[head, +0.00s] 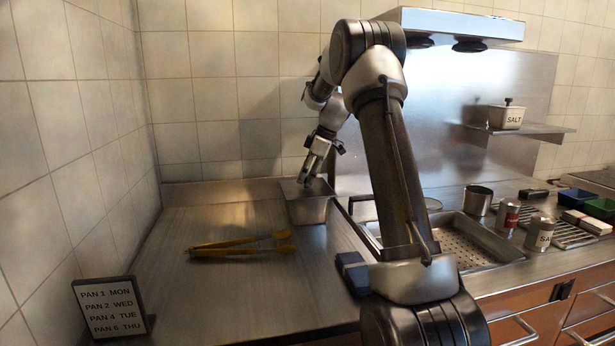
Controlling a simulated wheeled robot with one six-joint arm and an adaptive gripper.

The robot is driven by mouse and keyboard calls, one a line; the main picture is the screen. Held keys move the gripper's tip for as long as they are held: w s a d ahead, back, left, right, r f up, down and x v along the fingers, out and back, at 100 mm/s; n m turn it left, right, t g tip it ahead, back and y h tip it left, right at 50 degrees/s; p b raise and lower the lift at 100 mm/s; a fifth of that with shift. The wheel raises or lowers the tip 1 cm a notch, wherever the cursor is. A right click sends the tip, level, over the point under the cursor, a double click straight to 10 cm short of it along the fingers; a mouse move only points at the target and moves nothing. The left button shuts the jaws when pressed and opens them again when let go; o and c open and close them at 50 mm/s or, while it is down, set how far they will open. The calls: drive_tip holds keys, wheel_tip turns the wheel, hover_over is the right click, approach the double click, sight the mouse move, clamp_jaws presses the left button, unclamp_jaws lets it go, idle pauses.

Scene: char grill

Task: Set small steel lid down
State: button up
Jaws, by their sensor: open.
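My gripper (311,181) points down over a small steel pan (308,211) at the back of the steel counter. A flat grey surface (293,189) shows at the top of the pan beside my fingers. It may be the small steel lid, but I cannot tell it apart from the pan's rim or inside. My gripper is open, and nothing shows held between its fingers. I cannot tell whether the fingertips touch the pan or the grey surface.
Yellow tongs (242,243) lie on the counter (220,290), with clear space around them. A pan-schedule sign (112,308) stands front left. Right of my arm are a perforated tray (470,248), a steel pot (478,200) and cans (508,218).

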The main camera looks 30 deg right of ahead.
drive_tip(key=v, duration=1.2)
drive_tip(key=s+a+r+m, duration=0.2)
drive_tip(key=s+a+r, duration=0.3)
drive_tip(key=s, duration=0.2)
drive_tip(key=s+a+m+h, duration=0.2)
drive_tip(key=s+a+m, duration=0.25)
drive_tip(key=s, duration=0.75)
drive_tip(key=s+a+f+m, duration=0.1)
drive_tip(key=s+f, duration=0.2)
drive_tip(key=s, duration=0.3)
drive_tip(key=s+a+f+m+t+h, duration=0.1)
drive_tip(key=s+f+m, duration=0.1)
drive_tip(key=s, duration=0.4)
drive_tip(key=s+a+f+m+t, duration=0.1)
drive_tip(key=s+a+f, duration=0.1)
drive_tip(key=s+f, duration=0.3)
drive_tip(key=shift+s+m+h, duration=0.3)
drive_tip(key=shift+s+m, duration=0.05)
drive_tip(key=shift+s, duration=0.65)
drive_tip(key=shift+a, duration=0.1)
drive_tip(key=shift+c, duration=0.5)
